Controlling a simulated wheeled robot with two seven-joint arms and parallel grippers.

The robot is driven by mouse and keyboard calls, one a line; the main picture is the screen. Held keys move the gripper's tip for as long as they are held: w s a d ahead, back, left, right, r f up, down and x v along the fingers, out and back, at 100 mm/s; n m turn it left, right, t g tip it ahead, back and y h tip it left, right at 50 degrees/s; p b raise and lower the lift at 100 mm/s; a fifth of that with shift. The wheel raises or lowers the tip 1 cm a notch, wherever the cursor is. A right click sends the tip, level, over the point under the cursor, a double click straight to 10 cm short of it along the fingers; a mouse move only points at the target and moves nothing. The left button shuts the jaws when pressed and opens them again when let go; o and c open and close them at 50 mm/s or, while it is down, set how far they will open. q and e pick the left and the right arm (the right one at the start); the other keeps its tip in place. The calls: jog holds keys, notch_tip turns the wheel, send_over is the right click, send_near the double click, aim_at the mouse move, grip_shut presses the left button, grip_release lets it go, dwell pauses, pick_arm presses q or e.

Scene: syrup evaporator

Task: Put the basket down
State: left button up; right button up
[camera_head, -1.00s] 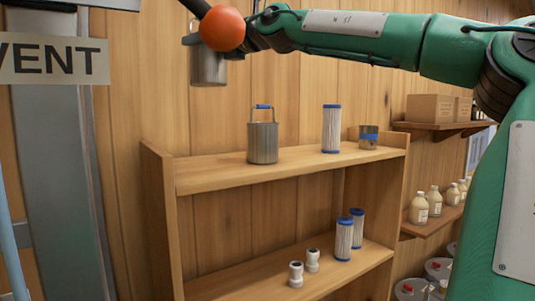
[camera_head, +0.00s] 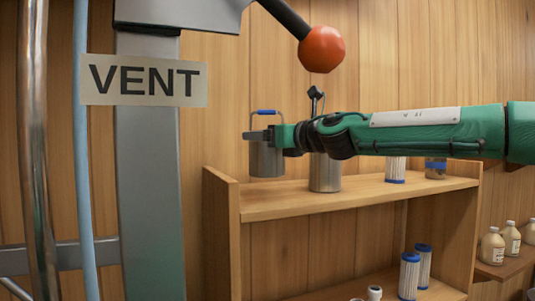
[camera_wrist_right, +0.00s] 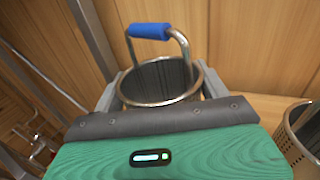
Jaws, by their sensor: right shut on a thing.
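The basket (camera_head: 266,160) is a grey metal cylinder with a wire handle and blue grip. My right gripper (camera_head: 262,134) is shut on it near its rim, and the basket hangs upright. In the right wrist view the gripper (camera_wrist_right: 160,88) has a finger on each side of the basket (camera_wrist_right: 157,97), which looks empty. A second basket (camera_head: 325,175) stands on the wooden shelf (camera_head: 290,206), partly hidden by my right arm. The held basket is left of it, near the shelf's left end; I cannot tell if its bottom touches the shelf. My left gripper is out of view.
Blue-capped filters (camera_head: 396,170) and a blue-banded can (camera_head: 435,168) stand farther right on the shelf. An orange knob (camera_head: 321,49) on a black lever hangs above the arm. A grey post with a VENT sign (camera_head: 144,80) is at left. Another basket (camera_wrist_right: 302,138) shows in the wrist view.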

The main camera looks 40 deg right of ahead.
aim_at(267, 157)
jog(key=shift+s+d+f, duration=0.1)
jog(key=shift+s+f, duration=0.1)
jog(key=shift+f, duration=0.15)
jog(key=shift+w+a+f+p, duration=0.15)
jog(key=shift+f+p, duration=0.2)
jog(key=shift+f, duration=0.45)
jog(key=shift+a+f+p, duration=0.15)
jog(key=shift+f+p, duration=0.15)
jog(key=shift+f, duration=0.85)
jog(key=shift+d+f, duration=0.15)
jog(key=shift+d, duration=0.15)
jog(key=o, duration=0.6)
jog(key=shift+a+f, duration=0.15)
jog(key=shift+a, duration=0.05)
jog(key=o, duration=0.4)
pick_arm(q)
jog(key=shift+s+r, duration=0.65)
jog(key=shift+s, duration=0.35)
pick_arm(e)
jog(key=shift+o, duration=0.3)
